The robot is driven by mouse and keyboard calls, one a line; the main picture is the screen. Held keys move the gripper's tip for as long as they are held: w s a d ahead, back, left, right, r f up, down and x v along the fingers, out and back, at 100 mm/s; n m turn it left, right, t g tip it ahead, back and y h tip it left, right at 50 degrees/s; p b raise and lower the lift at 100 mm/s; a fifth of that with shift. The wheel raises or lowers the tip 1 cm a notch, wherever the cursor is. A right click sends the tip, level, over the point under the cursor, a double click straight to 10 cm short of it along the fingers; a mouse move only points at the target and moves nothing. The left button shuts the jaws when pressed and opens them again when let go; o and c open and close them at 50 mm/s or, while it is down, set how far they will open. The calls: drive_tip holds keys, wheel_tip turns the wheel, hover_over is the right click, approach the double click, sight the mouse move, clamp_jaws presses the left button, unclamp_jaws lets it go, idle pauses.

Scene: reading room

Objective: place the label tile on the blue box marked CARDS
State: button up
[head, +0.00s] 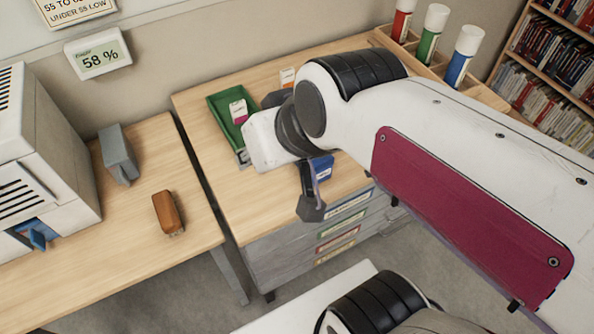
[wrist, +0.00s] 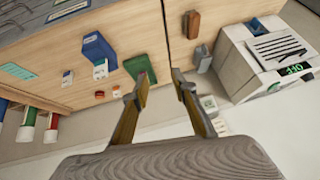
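The blue box (wrist: 97,45) stands on the desk in the wrist view, with a pale marking at its near end; I cannot read CARDS. In the head view the blue box (head: 322,166) is partly hidden behind my gripper (head: 311,200). Several small pale tiles lie around it in the wrist view, one with blue (wrist: 67,78) and one with red (wrist: 99,94); I cannot tell which is the label tile. My gripper (wrist: 160,76) is open in the wrist view, with nothing between its fingers. It is above the desk, apart from the blue box.
A green box (head: 224,104) stands on the desk, with a white and pink tile at it. A brown block (head: 167,212), a grey holder (head: 119,154) and a large grey machine (head: 40,150) are on the left table. Capped tubes (head: 430,33) stand at the back right.

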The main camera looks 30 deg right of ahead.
drive_tip(key=s+d+f+g+h, duration=0.1)
drive_tip(key=s+d+f, duration=0.1)
drive_tip(key=s, duration=0.4)
drive_tip(key=shift+d, duration=0.75)
